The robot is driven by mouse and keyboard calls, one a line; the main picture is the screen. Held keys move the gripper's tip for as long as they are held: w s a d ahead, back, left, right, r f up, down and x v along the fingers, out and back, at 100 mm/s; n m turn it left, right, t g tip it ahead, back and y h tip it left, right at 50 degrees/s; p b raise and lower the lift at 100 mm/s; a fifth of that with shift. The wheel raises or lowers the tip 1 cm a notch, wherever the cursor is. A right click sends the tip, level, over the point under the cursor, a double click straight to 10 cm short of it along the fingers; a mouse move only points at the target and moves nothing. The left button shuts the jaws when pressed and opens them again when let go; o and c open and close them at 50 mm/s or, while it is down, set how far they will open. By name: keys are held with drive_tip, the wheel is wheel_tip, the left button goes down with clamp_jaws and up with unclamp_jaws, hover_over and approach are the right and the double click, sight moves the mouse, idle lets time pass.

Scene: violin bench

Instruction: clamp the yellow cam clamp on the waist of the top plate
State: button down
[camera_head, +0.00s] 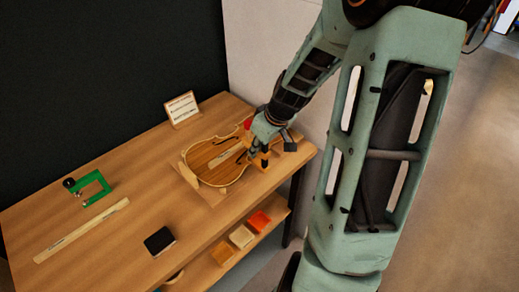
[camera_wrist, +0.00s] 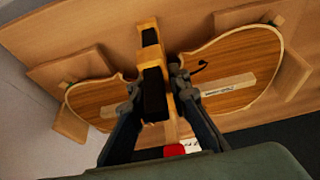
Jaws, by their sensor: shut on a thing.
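The top plate (camera_head: 207,163) lies flat on a wooden board near the right end of the bench. In the wrist view its two rounded ends (camera_wrist: 238,62) show on either side of the narrow waist. The yellow cam clamp (camera_head: 265,161) is at the waist. In the wrist view its wooden bar (camera_wrist: 147,24) and black-faced parts run across the plate there. My gripper (camera_wrist: 158,88) is shut on the clamp, one finger on each side. It also shows in the head view (camera_head: 254,150). Whether the clamp's jaws press on the plate cannot be told.
A small card stand (camera_head: 182,109) is at the back. A red piece (camera_wrist: 175,150) is near my gripper.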

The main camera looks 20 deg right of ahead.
drive_tip(key=shift+w+a, duration=0.2)
drive_tip(key=shift+w, duration=0.35)
drive_tip(key=shift+w+a, duration=0.2)
drive_tip(key=shift+w, duration=0.35)
drive_tip(key=c, duration=1.7)
unclamp_jaws()
drive_tip(key=shift+c, duration=0.2)
drive_tip(key=v, duration=1.2)
drive_tip(key=shift+r, duration=0.1)
